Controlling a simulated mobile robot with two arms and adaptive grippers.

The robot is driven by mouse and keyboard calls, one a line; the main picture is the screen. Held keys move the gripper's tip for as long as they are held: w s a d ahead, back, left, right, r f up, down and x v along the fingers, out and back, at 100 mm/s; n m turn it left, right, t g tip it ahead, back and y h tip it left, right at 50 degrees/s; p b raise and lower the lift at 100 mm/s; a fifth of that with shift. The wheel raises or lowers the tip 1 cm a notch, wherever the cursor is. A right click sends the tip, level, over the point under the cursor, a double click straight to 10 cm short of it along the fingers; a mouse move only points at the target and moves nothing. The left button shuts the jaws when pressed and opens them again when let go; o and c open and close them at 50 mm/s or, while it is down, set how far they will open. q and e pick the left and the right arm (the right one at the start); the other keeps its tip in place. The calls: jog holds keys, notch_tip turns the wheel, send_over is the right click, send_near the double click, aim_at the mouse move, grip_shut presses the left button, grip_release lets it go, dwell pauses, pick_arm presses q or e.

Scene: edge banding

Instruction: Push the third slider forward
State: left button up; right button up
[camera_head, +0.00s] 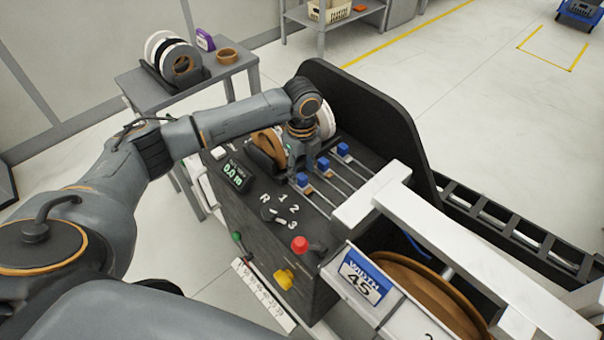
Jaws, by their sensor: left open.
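Three blue slider knobs sit on parallel metal rails on the dark machine panel: a near-left one (303,180), a middle one (323,163) and a far-right one (343,148). Their order by number is not marked that I can read. My left gripper (296,172) points down, open, just left of the near-left knob. I cannot tell whether it touches that knob. The gripper and wrist partly hide the panel behind them. My right gripper is out of view.
A display (236,176), a selector dial (271,215) marked R, 1, 2, 3, a red button (300,244) and a yellow knob (284,278) are on the panel. A tall black guard (375,115) stands behind the rails. A white beam (370,195) lies right of them.

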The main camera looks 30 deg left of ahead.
aim_at(302, 176)
pick_arm(q)
notch_tip(302, 176, down, 2)
jog(key=shift+f, duration=0.55)
grip_shut()
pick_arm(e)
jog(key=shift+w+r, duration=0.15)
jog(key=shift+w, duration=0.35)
